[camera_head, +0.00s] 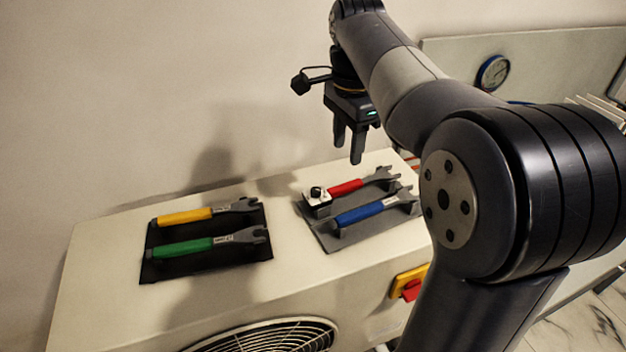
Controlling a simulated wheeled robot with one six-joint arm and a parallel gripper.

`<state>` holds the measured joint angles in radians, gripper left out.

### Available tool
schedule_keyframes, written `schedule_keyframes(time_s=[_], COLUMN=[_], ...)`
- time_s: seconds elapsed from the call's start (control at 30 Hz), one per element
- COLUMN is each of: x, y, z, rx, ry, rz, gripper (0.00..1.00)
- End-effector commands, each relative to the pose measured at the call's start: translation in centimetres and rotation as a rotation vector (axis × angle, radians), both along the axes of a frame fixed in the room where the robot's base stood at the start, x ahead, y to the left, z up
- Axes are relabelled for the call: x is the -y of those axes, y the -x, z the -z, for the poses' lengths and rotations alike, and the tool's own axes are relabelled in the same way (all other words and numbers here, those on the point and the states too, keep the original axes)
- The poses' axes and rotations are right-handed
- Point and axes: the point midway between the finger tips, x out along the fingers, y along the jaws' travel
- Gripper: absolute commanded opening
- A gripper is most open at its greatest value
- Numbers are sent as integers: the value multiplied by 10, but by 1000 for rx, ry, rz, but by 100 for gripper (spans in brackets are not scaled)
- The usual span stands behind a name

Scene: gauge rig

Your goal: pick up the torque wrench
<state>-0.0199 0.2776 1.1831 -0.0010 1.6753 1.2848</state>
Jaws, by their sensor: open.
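Several open-ended wrenches with coloured handles lie on two flat holders; I cannot tell which one is the torque wrench. A yellow-handled wrench (186,216) and a green-handled wrench (186,249) lie on the left black holder (165,271). A red-handled wrench (346,187) and a blue-handled wrench (360,213) lie on the right grey holder (345,239). Their grey jaws point right. My gripper (349,152) is open and empty, fingers down, in the air above the red-handled wrench and apart from it.
A small white block with a black knob (316,197) sits at the red handle's left end. The holders rest on a pale cabinet (90,270) with a round fan grille (270,338) and a red-and-yellow switch (409,287). A wall stands behind; a gauge (493,73) is at upper right.

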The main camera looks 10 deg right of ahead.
Motion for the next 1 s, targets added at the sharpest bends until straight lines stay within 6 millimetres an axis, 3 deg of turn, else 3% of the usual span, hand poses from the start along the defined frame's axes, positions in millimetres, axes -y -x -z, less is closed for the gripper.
schedule_keyframes(time_s=[0.13,0.4,0.63,0.83,1.0], x=[-1,-1,-1,-1,-1], y=[-4,-4,-5,-7,-8], z=[4,44,62,92,105], rx=[-9,-9,-9,-11,-7], ry=[-1,0,-1,-1,-1], rz=[31,31,30,30,30], gripper=[44,44,44,44,44])
